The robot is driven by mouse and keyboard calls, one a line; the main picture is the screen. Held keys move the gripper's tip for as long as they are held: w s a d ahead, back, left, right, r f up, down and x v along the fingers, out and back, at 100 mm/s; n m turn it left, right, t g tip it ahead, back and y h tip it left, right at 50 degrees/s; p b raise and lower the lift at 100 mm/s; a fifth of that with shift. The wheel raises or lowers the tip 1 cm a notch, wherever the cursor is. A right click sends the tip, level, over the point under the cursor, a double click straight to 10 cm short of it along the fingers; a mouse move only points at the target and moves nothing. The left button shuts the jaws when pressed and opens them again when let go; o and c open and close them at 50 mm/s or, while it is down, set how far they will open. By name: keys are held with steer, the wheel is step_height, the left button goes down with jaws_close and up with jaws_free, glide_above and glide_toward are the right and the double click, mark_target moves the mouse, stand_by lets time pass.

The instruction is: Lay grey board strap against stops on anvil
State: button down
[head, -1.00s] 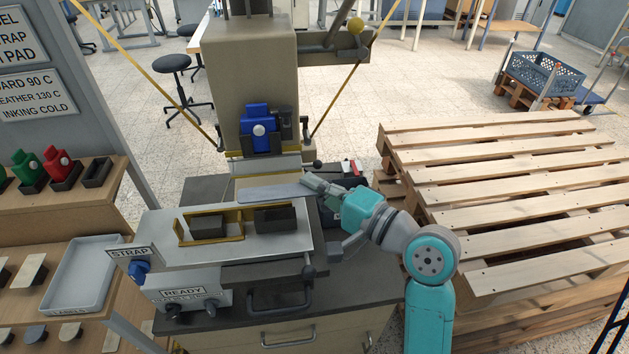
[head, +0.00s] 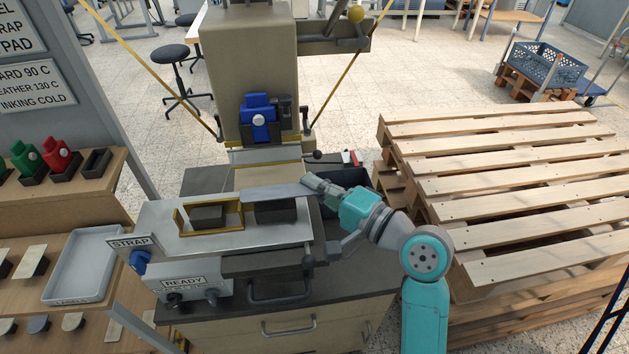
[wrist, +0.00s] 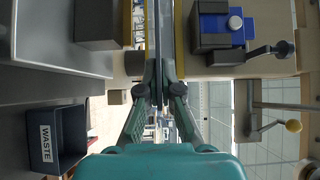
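The grey board strap (head: 275,192) is a thin flat strip held out to the left from my gripper (head: 308,184). My gripper is shut on its right end. In the wrist view the strap (wrist: 152,30) shows nearly edge-on between the fingertips (wrist: 157,88). In the head view the strap overlaps the back of the right dark block (head: 275,213) on the metal bed (head: 230,243); contact cannot be told. A second dark block (head: 207,215) sits inside a yellow frame (head: 180,222) to the left. I cannot tell which parts are the anvil and stops.
The press head with a blue unit (head: 257,118) stands behind the strap. A dark bin, labelled WASTE in the wrist view (wrist: 62,135), is beside my gripper. Pallets (head: 510,190) fill the right side. A shelf with a grey tray (head: 82,265) stands at left.

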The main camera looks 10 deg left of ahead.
steer(key=shift+a+f, duration=0.1)
steer(key=shift+f, duration=1.65)
stand_by(1.2)
steer(key=c, duration=1.2)
jaws_free()
steer(key=shift+c, duration=0.2)
steer(key=v, duration=1.2)
steer(key=shift+f, duration=0.1)
